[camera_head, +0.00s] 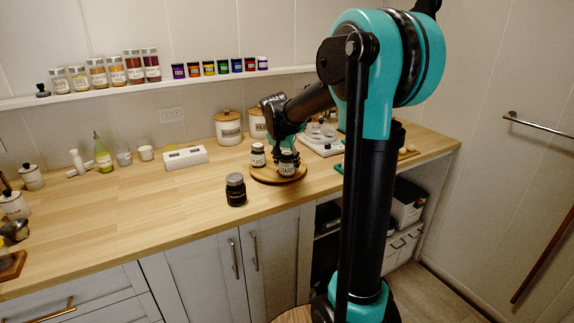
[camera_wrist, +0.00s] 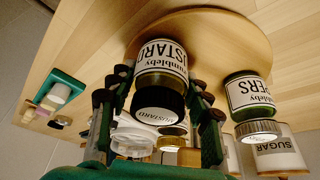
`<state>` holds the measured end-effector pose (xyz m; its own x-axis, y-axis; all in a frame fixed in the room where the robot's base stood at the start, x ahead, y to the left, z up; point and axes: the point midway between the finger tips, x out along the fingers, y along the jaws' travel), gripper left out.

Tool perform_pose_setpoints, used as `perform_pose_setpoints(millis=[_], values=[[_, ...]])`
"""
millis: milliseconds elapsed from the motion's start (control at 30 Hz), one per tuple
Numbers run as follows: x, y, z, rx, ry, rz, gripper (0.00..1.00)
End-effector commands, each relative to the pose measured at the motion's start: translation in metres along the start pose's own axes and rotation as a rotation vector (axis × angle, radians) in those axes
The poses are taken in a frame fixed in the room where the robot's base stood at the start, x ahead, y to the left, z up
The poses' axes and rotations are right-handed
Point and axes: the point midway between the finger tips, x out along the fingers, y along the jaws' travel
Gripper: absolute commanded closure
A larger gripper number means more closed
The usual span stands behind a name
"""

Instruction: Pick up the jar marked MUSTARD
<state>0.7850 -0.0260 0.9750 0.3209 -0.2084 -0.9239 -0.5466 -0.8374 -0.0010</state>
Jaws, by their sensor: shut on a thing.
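The jar marked MUSTARD (camera_wrist: 162,58) has a white label and a black lid. It shows upside down between the fingers of my gripper (camera_wrist: 158,90) in the wrist view. In the head view, my gripper (camera_head: 287,152) reaches down around this jar (camera_head: 287,168) at the round wooden board (camera_head: 268,179). The gripper is shut on the jar. I cannot tell whether the jar's base touches the board. A second labelled jar, its label ending in "DERS" (camera_wrist: 247,95), stands on the same board, to the left in the head view (camera_head: 258,156).
A dark jar (camera_head: 236,190) stands near the counter's front edge. Canisters, one marked SUGAR (camera_head: 228,128), stand behind the board. A white tray (camera_head: 321,138) is at the right. A white box (camera_head: 185,157) is at the left. The counter's front left is mostly clear.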

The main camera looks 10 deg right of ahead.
Motion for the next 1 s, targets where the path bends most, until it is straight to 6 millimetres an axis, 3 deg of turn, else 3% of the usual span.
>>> perform_pose_setpoints(millis=[33, 200, 633, 767, 1000], values=[[0.000, 0.000, 0.000, 0.000, 0.000, 0.000, 0.71], [0.000, 0.000, 0.000, 0.000, 0.000, 0.000, 0.91], [-0.009, 0.000, -0.004, 0.000, 0.000, 0.000, 0.92], [-0.025, 0.000, -0.010, 0.000, 0.000, 0.000, 0.92], [-0.079, 0.000, -0.033, 0.000, 0.000, 0.000, 0.92]])
